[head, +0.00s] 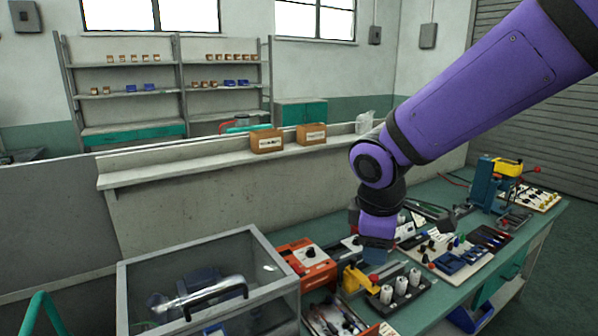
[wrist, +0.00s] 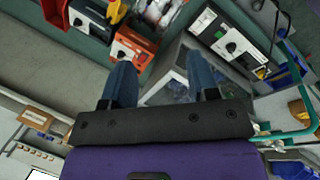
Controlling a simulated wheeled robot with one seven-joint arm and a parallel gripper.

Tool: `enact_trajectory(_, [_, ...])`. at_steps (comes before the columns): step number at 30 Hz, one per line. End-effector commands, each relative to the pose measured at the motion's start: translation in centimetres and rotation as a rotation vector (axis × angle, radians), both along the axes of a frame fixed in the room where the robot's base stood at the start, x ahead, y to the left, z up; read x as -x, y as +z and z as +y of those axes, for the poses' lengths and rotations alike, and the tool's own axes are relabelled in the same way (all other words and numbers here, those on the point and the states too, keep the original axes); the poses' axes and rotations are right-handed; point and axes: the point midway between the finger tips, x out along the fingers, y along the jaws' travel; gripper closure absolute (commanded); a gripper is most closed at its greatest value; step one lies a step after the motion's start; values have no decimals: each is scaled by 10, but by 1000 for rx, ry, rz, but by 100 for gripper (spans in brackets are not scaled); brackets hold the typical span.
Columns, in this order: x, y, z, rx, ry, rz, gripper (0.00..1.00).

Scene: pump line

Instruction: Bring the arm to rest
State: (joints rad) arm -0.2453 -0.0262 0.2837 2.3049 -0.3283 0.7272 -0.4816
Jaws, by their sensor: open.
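My purple arm (head: 480,85) reaches in from the upper right of the head view and bends down over the bench. My gripper (head: 376,256) hangs above the middle of the green bench (head: 545,225). In the wrist view the two blue fingers of my gripper (wrist: 160,80) stand apart with nothing held between them. A clear-lidded box shows behind them, farther off. In the head view the gripper hides part of the bench behind it; its exact height above the tools cannot be told.
The clear-lidded box (head: 128,300) stands front left. Beside it are an orange unit (head: 308,262), a yellow tool (head: 357,280) and white cylinders on a dark block (head: 400,286). Two cardboard boxes (head: 266,141) sit on the ledge behind. A blue press (head: 485,185) stands right.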

Motion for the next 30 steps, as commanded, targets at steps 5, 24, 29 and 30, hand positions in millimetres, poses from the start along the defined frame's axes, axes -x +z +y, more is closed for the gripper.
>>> enact_trajectory(5, [23, 39, -50, -71, -260, -70, 46])
enact_trajectory(24, [146, 105, -161, -464, -1055, -240, 46])
enact_trajectory(29, [161, 107, -167, -522, -1132, -249, 46])
enact_trajectory(30, [163, 107, -167, -528, -1141, -249, 46])
